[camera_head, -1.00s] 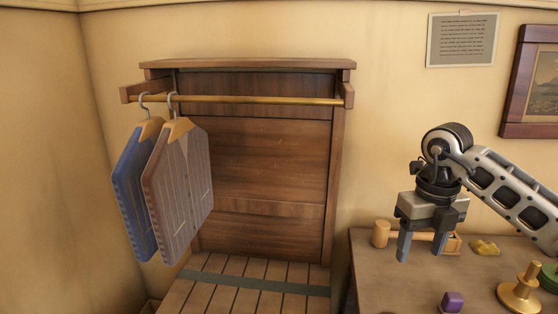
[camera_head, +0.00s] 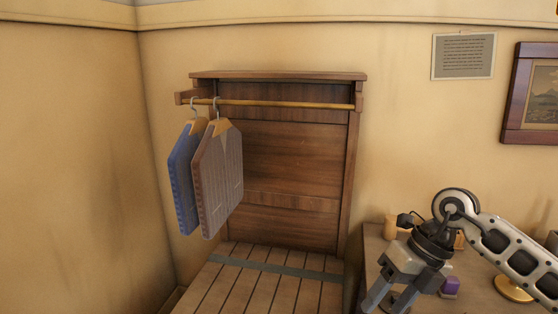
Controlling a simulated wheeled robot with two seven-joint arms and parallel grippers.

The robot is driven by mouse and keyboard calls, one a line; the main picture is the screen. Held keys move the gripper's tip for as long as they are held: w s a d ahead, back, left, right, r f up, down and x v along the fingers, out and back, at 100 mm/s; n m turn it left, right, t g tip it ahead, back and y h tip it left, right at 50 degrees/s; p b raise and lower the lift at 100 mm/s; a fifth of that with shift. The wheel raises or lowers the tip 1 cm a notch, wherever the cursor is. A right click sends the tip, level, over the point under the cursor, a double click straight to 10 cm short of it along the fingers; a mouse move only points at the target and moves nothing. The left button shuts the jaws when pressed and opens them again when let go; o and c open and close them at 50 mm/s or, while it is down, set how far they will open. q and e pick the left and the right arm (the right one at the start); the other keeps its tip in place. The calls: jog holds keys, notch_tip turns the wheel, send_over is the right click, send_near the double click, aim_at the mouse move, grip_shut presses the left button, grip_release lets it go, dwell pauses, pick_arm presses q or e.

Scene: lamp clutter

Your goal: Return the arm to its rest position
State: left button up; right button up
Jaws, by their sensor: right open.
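My right gripper (camera_head: 392,296) comes in from the right and hangs over the left part of the table (camera_head: 372,260). It points down and a little to the left, with its fingers apart and nothing seen between them. The lower ends of the fingers are close to the bottom edge of the view. My right arm hides part of the table and some of the things on it. My left gripper is not in view.
A blue garment (camera_head: 184,180) and a brown garment (camera_head: 218,182) hang from the brass rail (camera_head: 290,104) of a wooden rack. A slatted bench (camera_head: 262,290) stands below. A purple block (camera_head: 451,286), a wooden cylinder (camera_head: 390,228) and a brass base (camera_head: 512,288) are on the table.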

jog(key=s+a+r+m+t+y, duration=0.1)
jog(key=s+a+m+t+y, duration=0.15)
jog(key=a+y, duration=0.55)
jog(key=s+a+r+m+t+y, duration=0.1)
jog(key=s+a+m+y, duration=0.4)
jog(key=a, duration=0.4)
jog(key=w+d+f+m+t+h, duration=0.2)
jog(key=d+f+m+t+h, duration=0.15)
jog(key=m+t, duration=0.5)
jog(key=w+d+f+m+t+h, duration=0.2)
jog(key=d+f+m+t+h, duration=0.3)
jog(key=m, duration=0.6)
jog(key=s+d+f+m+g+h, duration=0.4)
jog(key=s+f+m+g+h, duration=0.2)
jog(key=s+f+m, duration=0.3)
jog(key=s+f, duration=0.4)
jog(key=f, duration=0.2)
jog(key=shift+d+f, duration=0.2)
jog(key=shift+f, duration=0.05)
